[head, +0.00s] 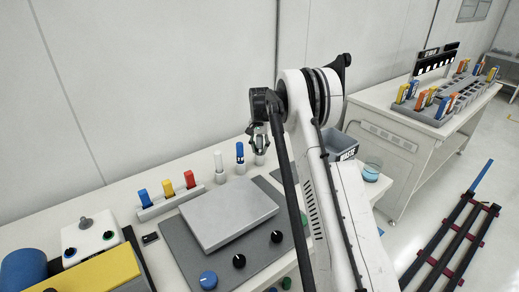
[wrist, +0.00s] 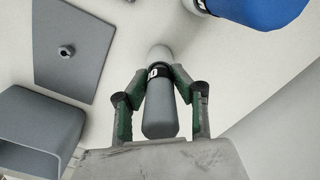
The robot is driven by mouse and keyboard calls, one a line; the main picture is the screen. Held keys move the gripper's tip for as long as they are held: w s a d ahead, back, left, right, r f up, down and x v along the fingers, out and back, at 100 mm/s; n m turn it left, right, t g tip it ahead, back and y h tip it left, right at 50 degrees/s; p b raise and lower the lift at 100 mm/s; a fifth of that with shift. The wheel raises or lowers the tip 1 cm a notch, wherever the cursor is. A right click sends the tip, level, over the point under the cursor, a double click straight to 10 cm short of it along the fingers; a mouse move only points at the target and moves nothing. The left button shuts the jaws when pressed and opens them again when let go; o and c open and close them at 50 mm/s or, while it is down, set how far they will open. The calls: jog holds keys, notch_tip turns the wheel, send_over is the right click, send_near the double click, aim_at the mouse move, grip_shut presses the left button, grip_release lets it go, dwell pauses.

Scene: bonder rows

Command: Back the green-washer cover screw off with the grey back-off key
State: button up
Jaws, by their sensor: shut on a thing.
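My gripper (head: 259,138) is above the back of the bench, beside the white and blue keys. In the wrist view its green-padded fingers (wrist: 159,92) are closed on both sides of the grey key (wrist: 160,116), at a dark band with a white mark. The key's paler lower part (wrist: 160,56) points away from the camera; whether it is clear of its seat cannot be told. A dark grey panel (head: 178,233) carries a light grey cover plate (head: 228,213). I cannot make out the green-washer screw with certainty; my arm hides part of the panel's right side.
A white key (head: 218,161) and a blue key (head: 240,153) stand left of my gripper. A rack holds blue, yellow and red pieces (head: 168,188). A grey waste bin (head: 341,142) and a blue-rimmed cup (head: 371,172) stand at right. Knobs (head: 208,279) line the panel's front.

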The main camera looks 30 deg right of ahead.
jog(key=shift+r, duration=0.2)
grip_shut()
jog(key=shift+r+p, duration=0.95)
jog(key=shift+r, duration=2.65)
jog(key=shift+d, duration=0.1)
